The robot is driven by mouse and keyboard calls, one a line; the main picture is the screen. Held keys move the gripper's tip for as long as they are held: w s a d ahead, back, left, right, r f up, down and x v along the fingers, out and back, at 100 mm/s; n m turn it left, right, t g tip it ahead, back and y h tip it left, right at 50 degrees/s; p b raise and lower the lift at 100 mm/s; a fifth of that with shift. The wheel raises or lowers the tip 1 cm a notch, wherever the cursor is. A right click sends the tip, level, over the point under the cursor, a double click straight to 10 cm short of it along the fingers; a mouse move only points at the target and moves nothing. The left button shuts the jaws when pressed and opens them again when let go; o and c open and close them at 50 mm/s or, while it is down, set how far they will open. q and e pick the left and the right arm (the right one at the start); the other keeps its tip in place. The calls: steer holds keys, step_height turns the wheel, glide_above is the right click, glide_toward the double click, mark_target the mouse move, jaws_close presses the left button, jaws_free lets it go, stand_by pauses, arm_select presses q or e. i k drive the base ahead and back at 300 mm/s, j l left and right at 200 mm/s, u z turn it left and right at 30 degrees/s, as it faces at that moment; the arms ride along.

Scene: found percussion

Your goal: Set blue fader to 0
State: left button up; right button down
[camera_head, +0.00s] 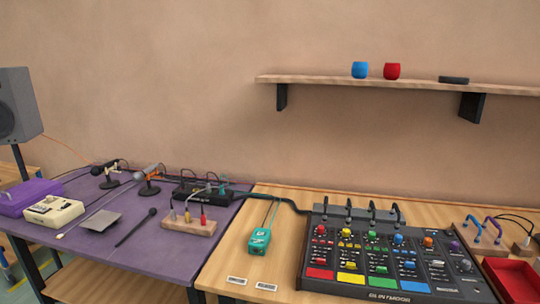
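The black mixer (443,284) sits on the wooden table at the lower right. Its coloured channels run left to right: red, yellow, green, blue, then orange and purple knobs. The blue channel has a blue knob (398,239) near the top and a blue pad (414,286) at the bottom. The small blue fader cap (409,265) shows between them, a little above the pad. The scale marks beside it are too small to read. Neither of my grippers is in view, and nothing touches the mixer's front controls.
A teal box (259,241) with a cable lies left of the mixer. A red tray (513,278) is close on its right. Several cables plug in along its back. A purple table (150,255) on the left holds microphones and devices. A shelf (400,84) hangs above.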

mark_target(407, 264)
steer(key=i+l+z, duration=0.25)
steer(key=z, duration=0.25)
steer(key=i+l+z, duration=0.15)
steer(key=i+z, duration=0.15)
steer(key=z, duration=0.15)
steer(key=k+l+u, duration=0.1)
steer(key=u, duration=0.85)
steer(key=k+l, duration=0.05)
steer(key=l, duration=0.05)
